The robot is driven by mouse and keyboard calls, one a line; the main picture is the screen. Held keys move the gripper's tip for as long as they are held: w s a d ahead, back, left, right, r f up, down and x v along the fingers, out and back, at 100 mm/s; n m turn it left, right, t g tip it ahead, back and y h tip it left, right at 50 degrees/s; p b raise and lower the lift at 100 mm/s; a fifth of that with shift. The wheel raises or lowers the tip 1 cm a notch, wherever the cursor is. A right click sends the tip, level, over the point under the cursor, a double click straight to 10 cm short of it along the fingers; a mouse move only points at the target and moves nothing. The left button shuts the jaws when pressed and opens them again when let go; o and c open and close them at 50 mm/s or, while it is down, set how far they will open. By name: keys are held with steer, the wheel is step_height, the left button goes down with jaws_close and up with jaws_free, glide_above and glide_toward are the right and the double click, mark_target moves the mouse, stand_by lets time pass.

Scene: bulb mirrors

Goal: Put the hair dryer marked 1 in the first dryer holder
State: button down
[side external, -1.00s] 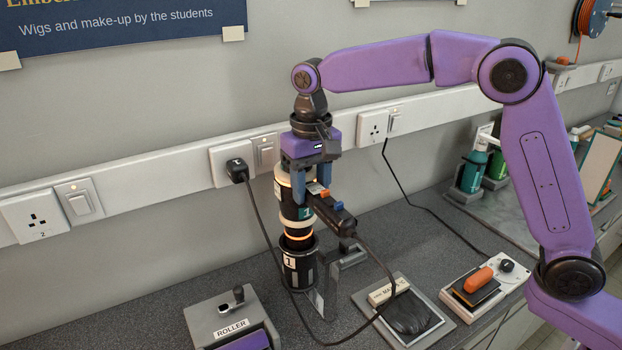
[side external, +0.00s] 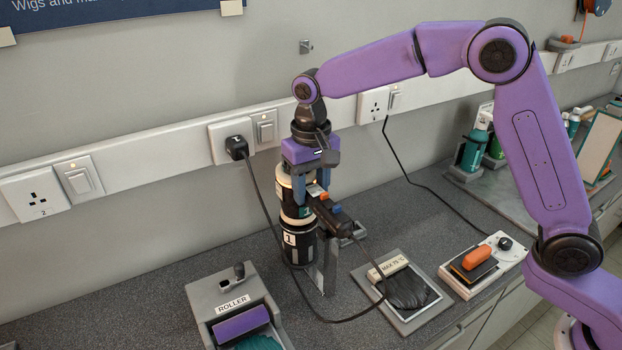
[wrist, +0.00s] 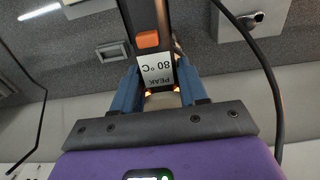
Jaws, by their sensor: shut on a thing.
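The hair dryer marked 1 (side external: 293,196) is held nose down, with a cream and black barrel and a black handle (side external: 332,216) pointing right. My gripper (side external: 308,196) is shut on it from above. The first dryer holder (side external: 299,250), a black cup labelled 1 on a grey bracket, is directly below; the dryer's lower end is inside its mouth. How deep the nose sits is hidden by the cup wall. In the wrist view the dryer's handle (wrist: 147,38) shows an orange switch and a label reading "PEAK 80 °C" between the blue fingers.
The dryer's black cord (side external: 283,265) loops from the wall plug (side external: 236,147) past the holder. A roller box (side external: 237,308) stands front left.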

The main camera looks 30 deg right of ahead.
steer(key=shift+f, duration=0.55)
steer(key=shift+c, duration=0.2)
jaws_free()
steer(key=shift+r, duration=4)
step_height(320, 180, up, 12)
